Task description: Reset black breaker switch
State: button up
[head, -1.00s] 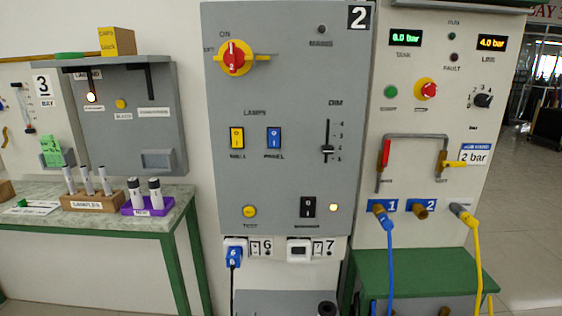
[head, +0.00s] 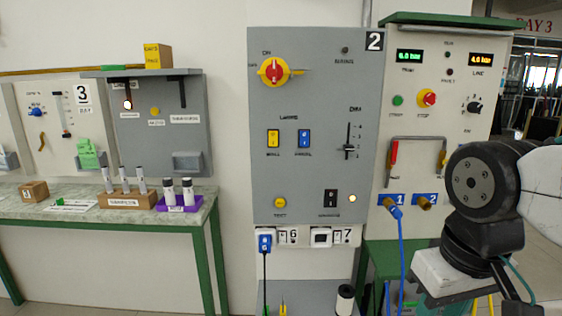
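The black breaker switch (head: 330,199) is a black rocker at the lower right of the grey panel (head: 310,100) marked 2. A small lit pale-yellow lamp (head: 352,198) sits just right of it. The rocker is too small to tell which way it is tipped. My arm shows at the right of the head view, in front of the white panel and well right of the switch. My gripper's fingers cannot be made out.
A red-and-yellow rotary switch (head: 273,71), yellow and blue lamp rockers and a DIM slider (head: 349,148) share the grey panel. A blue plug with a cable (head: 265,242) is below it. A blue hose (head: 401,250) hangs from the white panel. The floor at left is clear.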

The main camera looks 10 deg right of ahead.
aim_at(331, 195)
jog(key=u, duration=0.05)
jog(key=k, duration=0.65)
jog(key=u, duration=0.5)
jog(key=i, duration=1)
jog(key=u, duration=0.15)
